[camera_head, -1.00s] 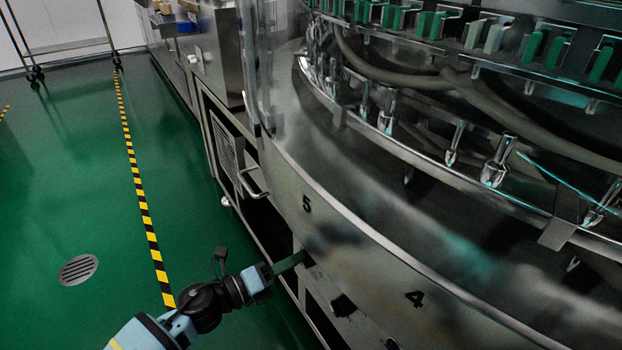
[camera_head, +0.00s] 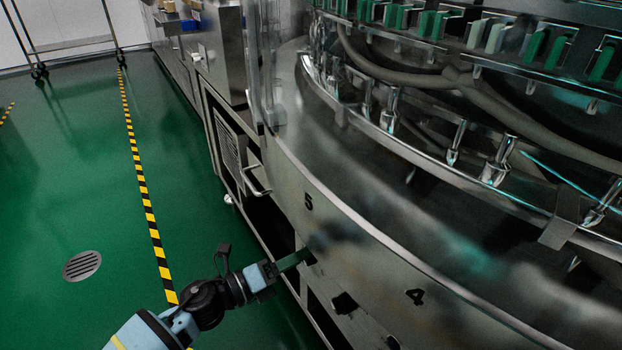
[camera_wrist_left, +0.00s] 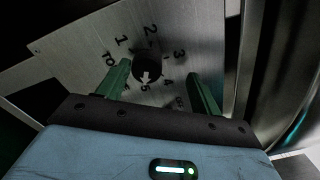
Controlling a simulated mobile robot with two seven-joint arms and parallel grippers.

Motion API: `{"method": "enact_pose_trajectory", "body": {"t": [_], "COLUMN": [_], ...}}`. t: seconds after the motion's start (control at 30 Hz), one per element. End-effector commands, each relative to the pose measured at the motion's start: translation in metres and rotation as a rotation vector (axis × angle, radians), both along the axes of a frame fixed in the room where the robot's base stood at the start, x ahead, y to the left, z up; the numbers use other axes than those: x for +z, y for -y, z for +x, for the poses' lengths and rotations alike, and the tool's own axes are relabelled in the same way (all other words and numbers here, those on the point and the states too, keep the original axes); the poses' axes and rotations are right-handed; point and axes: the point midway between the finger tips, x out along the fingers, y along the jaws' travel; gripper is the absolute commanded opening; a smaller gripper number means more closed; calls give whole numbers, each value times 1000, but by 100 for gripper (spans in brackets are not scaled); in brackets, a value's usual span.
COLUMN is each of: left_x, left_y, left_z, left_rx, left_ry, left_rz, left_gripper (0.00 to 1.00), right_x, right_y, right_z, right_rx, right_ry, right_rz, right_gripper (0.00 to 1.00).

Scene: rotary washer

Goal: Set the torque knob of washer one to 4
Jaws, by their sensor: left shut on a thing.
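A black round knob (camera_wrist_left: 148,67) with a white arrow mark sits on a metal plate (camera_wrist_left: 85,52) printed with numbers, in the left wrist view. A 4 is printed just below and right of the knob; the exact reading of the arrow is too small to tell. My left gripper (camera_wrist_left: 158,70) is shut on the knob, one green finger on either side of it. In the head view my left gripper (camera_head: 304,256) reaches from the lower left to the side of the washer (camera_head: 375,250), under its printed 5; its fingers mostly hide the knob there. My right gripper is not in view.
Another black knob (camera_head: 344,303) sits on the washer's side, lower right of my gripper. The green floor (camera_head: 90,200) on the left is free, with a striped line (camera_head: 147,205) and a drain (camera_head: 82,265).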

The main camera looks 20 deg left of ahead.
Motion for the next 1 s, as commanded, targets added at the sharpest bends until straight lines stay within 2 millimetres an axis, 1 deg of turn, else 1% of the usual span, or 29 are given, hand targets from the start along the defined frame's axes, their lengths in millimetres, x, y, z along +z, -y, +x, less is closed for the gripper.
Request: {"method": "enact_pose_trajectory", "body": {"t": [0.03, 0.3, 0.5, 0.67, 1.0], "left_x": [3, 7, 8, 8, 8], "left_y": [-4, -31, -44, -47, -46], "left_z": [-6, -43, -60, -64, -64], "left_rx": [-2, -1, 0, 0, 4], "left_ry": [3, 12, 18, 19, 23], "left_rz": [-2, -2, -4, -5, -1], "left_gripper": [58, 58, 58, 58, 58], "right_x": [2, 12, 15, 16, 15], "right_y": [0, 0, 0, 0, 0], "right_z": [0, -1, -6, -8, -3], "right_rx": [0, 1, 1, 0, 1], "right_ry": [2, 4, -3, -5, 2], "right_rz": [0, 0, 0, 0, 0], "right_gripper": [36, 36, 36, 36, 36]}}
